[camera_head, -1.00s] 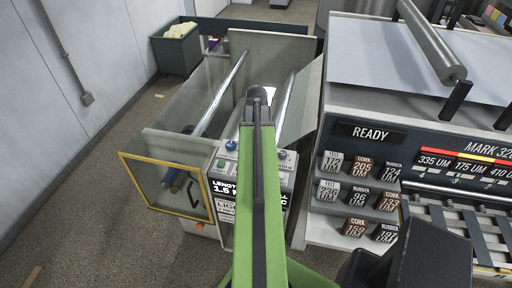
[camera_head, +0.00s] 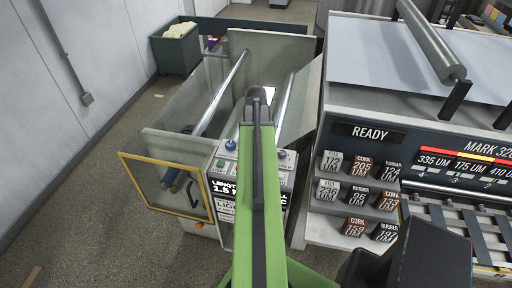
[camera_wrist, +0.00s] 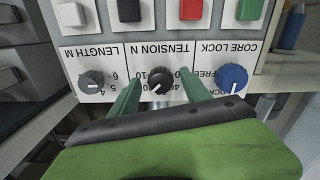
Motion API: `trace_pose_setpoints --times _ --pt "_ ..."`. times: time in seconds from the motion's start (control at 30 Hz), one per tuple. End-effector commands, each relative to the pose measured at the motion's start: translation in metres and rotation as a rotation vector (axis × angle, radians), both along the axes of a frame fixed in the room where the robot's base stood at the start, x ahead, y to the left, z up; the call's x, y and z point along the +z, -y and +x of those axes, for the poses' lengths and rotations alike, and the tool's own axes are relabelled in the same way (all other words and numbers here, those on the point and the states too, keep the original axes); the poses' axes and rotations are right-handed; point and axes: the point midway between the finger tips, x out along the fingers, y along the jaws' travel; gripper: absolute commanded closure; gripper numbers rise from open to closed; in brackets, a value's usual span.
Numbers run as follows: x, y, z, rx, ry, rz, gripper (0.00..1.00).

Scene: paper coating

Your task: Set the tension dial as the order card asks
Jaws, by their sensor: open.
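The tension dial (camera_wrist: 161,82) is a black round knob under the upside-down label TENSION N in the wrist view. Its white pointer mark points to the lower left of the picture; the scale numbers around it are partly hidden. My gripper (camera_wrist: 159,76) is open, with one green finger on each side of the dial; I cannot tell whether they touch it. In the head view my green arm covers the middle of the control panel.
A grey length knob (camera_wrist: 92,81) and a blue core lock knob (camera_wrist: 232,77) flank the dial. White (camera_wrist: 71,15), black (camera_wrist: 128,10), red (camera_wrist: 190,9) and green (camera_wrist: 250,9) buttons sit beyond. A rack of labelled blocks (camera_head: 357,195) stands right of the panel.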

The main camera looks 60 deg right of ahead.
Motion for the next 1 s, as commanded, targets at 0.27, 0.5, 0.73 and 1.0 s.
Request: trace_pose_setpoints --times 0.27,0.5,0.73,1.0 --pt "0.019 0.0 0.0 0.0 0.0 -0.001 0.44" --pt "0.068 0.0 0.0 0.001 0.0 -0.001 0.44" --pt "0.12 0.0 0.0 0.001 0.0 0.0 0.44" --pt "0.171 0.0 0.0 0.001 0.0 0.0 0.44"
